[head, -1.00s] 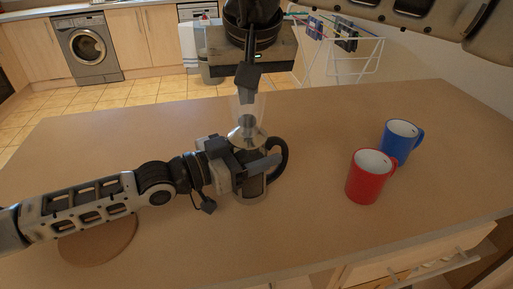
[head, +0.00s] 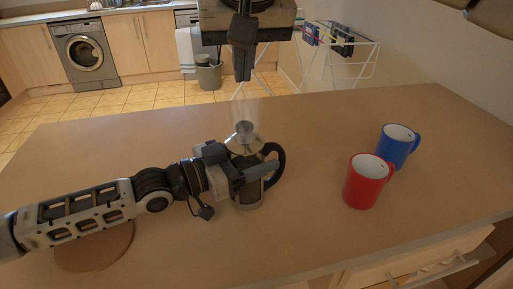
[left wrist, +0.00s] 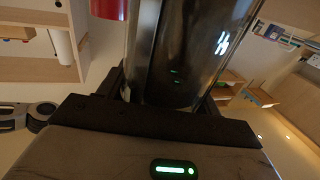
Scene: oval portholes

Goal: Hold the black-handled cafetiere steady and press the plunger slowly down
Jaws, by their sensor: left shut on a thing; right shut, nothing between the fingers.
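The cafetiere (head: 247,196) stands upright on the worktop with its black handle (head: 278,165) to the right. Its silver lid (head: 243,146) is on top, with a grey knob (head: 245,129) just above it. A faint translucent shape rises over the knob. My left gripper (head: 250,172) is shut around the glass body from the left. In the left wrist view the dark glass of the cafetiere (left wrist: 185,50) fills the space between the fingers. My right gripper (head: 243,72) is shut and empty, well above the knob and apart from it.
A red mug (head: 367,186) and a blue mug (head: 397,148) stand to the right on the worktop (head: 320,240). A round brown mat (head: 98,252) lies under my left arm. The worktop between cafetiere and mugs is clear. A drying rack (head: 345,60) stands beyond.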

